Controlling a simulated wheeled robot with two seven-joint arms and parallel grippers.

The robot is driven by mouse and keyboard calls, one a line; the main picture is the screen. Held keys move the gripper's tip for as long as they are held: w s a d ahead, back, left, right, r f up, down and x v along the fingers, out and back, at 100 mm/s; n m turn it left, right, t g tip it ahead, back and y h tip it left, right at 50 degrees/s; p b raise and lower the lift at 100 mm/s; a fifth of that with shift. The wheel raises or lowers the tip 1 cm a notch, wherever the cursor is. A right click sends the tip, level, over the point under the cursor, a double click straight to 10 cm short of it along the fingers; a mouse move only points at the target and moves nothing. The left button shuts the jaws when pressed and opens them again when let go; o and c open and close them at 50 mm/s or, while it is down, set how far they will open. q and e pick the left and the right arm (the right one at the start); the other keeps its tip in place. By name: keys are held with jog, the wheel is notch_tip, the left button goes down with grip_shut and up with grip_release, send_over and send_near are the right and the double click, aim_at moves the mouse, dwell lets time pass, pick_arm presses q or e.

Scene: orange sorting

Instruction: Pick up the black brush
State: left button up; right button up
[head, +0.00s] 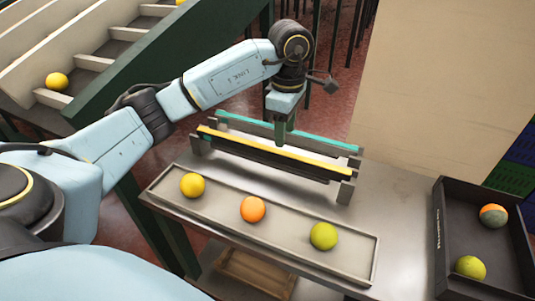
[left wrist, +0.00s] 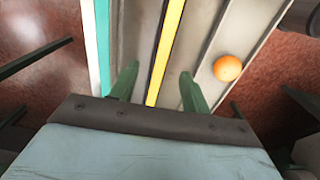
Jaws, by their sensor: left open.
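A long bar with a yellow top and dark sides (head: 275,151) lies across grey end supports on the metal table. A teal-topped bar (head: 325,144) runs parallel behind it. I cannot tell a separate black brush; the dark-sided bar is the nearest match. My left gripper (head: 283,132) points down over the middle of these bars. In the left wrist view its green fingers (left wrist: 160,88) are apart, with the yellow strip (left wrist: 168,45) running between them and nothing visibly held. The teal strip (left wrist: 104,45) lies left of the fingers. My right gripper is not in view.
A shallow tray (head: 160,194) in front holds a yellow fruit (head: 192,185), an orange one (head: 253,209) and a green one (head: 323,236). A dark crate (head: 440,240) at right holds two fruits. A sloped chute (head: 110,48) stands at left. Bare table lies right of the bars.

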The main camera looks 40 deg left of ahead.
aim_at(285, 154)
pick_arm(q)
jog(key=shift+s+d+f, duration=0.1)
jog(key=shift+d+f, duration=0.05)
jog(key=shift+f, duration=1.6)
jog(key=shift+d+f, duration=0.1)
jog(key=shift+f, duration=1.65)
grip_shut()
